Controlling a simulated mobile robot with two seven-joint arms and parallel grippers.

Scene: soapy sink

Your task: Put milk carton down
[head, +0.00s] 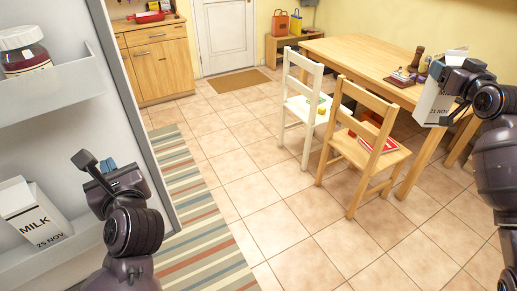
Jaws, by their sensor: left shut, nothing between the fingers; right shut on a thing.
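A white milk carton (433,100) is held by my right gripper (452,84), at the right side of the head view in front of the table. The carton is tilted, and the gripper hides part of it. My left gripper (96,168) is shut and empty, at the lower left in front of the fridge door. A second carton (33,215), marked MILK and 25 NOV, leans in the lower door shelf, left of my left gripper.
The wooden table (365,52) carries small items (408,72). A white chair (300,105) and a wooden chair (365,150) with a red book stand before it. The fridge door (75,110) holds a jar (22,50). The tiled floor (300,235) in the middle is clear.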

